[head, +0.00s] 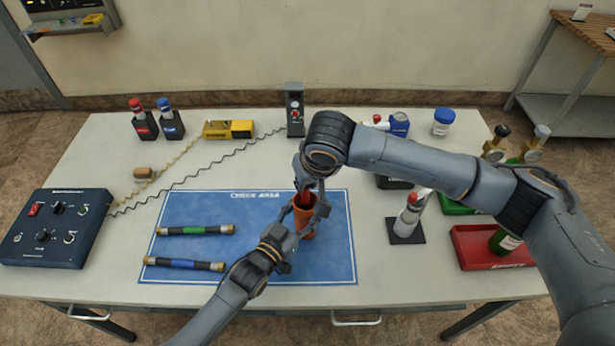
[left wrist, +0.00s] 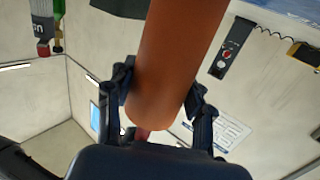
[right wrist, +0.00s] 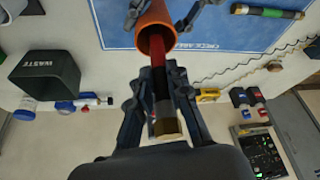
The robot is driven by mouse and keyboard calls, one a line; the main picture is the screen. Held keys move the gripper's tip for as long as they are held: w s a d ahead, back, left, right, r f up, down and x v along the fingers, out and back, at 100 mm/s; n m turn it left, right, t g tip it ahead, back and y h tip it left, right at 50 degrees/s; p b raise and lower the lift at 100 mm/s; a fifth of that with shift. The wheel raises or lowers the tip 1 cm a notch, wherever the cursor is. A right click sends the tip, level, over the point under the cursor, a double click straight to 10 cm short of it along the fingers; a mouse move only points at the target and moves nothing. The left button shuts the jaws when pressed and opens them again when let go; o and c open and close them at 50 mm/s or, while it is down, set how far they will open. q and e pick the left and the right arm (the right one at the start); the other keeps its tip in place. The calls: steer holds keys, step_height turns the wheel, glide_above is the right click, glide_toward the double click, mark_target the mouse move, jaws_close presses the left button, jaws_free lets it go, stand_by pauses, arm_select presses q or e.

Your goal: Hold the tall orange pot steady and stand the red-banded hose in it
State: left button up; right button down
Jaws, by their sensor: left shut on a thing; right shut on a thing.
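The tall orange pot (head: 303,222) stands on the blue check-area mat (head: 255,210), towards its right side. My left gripper (head: 291,231) is shut around the pot from the front; the pot's orange wall (left wrist: 175,65) fills the middle of the left wrist view. My right gripper (right wrist: 160,95) is shut on the red-banded hose (right wrist: 158,62), near its brass end. The hose's far end reaches into the pot's mouth (right wrist: 152,20) in the right wrist view, and how deep it sits is hidden. In the head view the hose is mostly covered by my right gripper (head: 311,190).
A green-banded hose (head: 195,230) and a blue-banded hose (head: 184,264) lie on the mat's left. A control box (head: 45,240) stands at far left.

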steer(key=c, duration=1.2)
jaws_free()
steer(key=v, duration=1.2)
steer(key=shift+s, duration=0.1)
arm_select(q)
steer(key=o, duration=1.3)
steer(key=shift+c, duration=0.2)
steer(key=shift+s, duration=0.1)
